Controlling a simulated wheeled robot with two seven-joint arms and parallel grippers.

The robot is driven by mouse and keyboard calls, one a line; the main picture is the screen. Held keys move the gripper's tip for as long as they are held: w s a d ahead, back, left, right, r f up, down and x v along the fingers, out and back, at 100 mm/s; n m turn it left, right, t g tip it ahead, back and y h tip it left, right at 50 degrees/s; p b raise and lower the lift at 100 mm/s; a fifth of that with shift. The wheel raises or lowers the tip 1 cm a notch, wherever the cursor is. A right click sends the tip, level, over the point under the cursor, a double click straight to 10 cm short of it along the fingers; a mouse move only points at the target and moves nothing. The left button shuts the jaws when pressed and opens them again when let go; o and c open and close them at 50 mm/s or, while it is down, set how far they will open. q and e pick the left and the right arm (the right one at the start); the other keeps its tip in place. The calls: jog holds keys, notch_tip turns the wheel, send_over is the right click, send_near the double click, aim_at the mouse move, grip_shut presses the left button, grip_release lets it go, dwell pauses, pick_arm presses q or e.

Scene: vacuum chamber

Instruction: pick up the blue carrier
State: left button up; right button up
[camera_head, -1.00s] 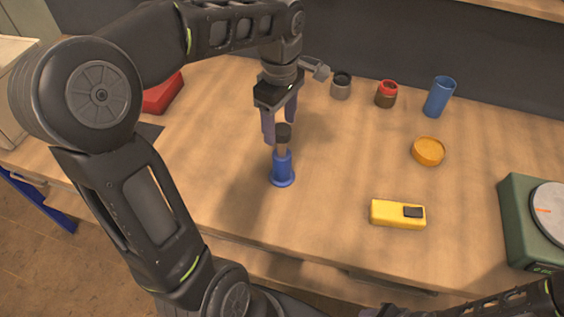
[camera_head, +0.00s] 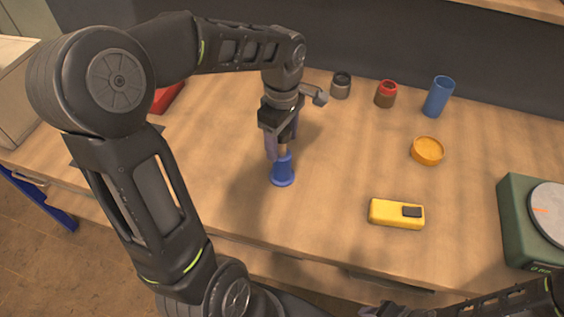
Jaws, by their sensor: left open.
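The blue carrier (camera_head: 282,174) stands upright on the wooden bench, with a wide round foot. A brownish stem shows above it, and its dark top is now hidden by my gripper. My left gripper (camera_head: 283,146) points down right over the carrier. Its fingers are apart, one to the left of the stem and one to the right and behind. The left fingertip reaches about the height of the carrier's upper rim; I cannot tell whether it touches. Of my right arm only dark links show at the lower right edge; its gripper is not visible.
A yellow box-shaped device (camera_head: 397,214) lies to the right of the carrier. Behind are an orange dish (camera_head: 427,151), a blue cylinder (camera_head: 438,97), a red-topped jar (camera_head: 385,94) and a grey jar (camera_head: 341,86). A green scale (camera_head: 525,222) stands at far right. The bench between carrier and yellow device is clear.

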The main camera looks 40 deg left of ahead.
pick_arm(q)
jog(key=shift+c, duration=0.3)
grip_shut()
dwell(0.5)
dwell(0.3)
